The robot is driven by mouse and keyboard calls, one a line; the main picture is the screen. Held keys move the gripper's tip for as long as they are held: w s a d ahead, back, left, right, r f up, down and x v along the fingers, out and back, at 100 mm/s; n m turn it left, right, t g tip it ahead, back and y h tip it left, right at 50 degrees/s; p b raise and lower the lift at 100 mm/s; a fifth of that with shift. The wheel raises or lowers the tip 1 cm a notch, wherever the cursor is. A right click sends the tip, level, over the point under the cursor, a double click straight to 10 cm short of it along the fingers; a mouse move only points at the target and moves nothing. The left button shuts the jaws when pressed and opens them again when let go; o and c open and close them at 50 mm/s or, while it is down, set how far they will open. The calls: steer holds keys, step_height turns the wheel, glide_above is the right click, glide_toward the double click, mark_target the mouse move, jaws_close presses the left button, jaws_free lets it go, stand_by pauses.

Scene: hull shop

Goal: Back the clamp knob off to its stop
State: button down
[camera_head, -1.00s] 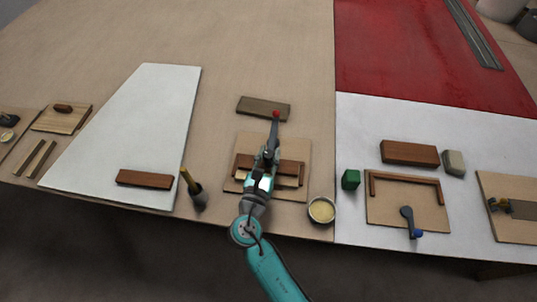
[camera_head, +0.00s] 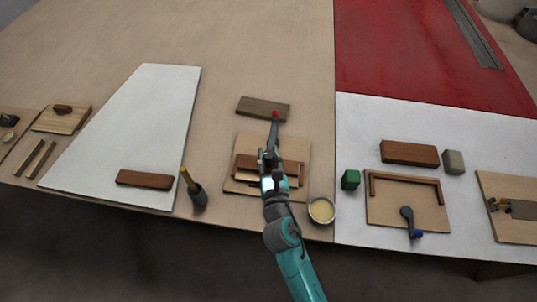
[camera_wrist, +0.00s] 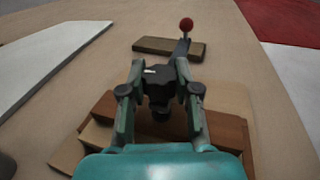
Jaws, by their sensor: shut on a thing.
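The clamp knob (camera_wrist: 159,88) is a dark lobed knob that sits between the fingers of my gripper (camera_wrist: 158,82) in the wrist view. My gripper (camera_head: 269,160) is shut on it, above the wooden fixture board (camera_head: 301,147). A dark lever with a red ball end (camera_head: 276,114) reaches away from the knob. The red ball also shows in the wrist view (camera_wrist: 186,24). Brown wooden blocks (camera_wrist: 224,129) lie below the knob. My gripper hides much of the clamp in the head view.
A loose wooden bar (camera_head: 263,108) lies behind the fixture. A pot with a brush (camera_head: 197,195) stands to the left and a round tin (camera_head: 322,211) to the right. The bench behind is clear.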

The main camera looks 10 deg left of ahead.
steer(key=shift+s+f, duration=0.1)
steer(key=shift+f, duration=0.05)
steer(key=c, duration=0.8)
jaws_free()
steer(key=v, duration=1.2)
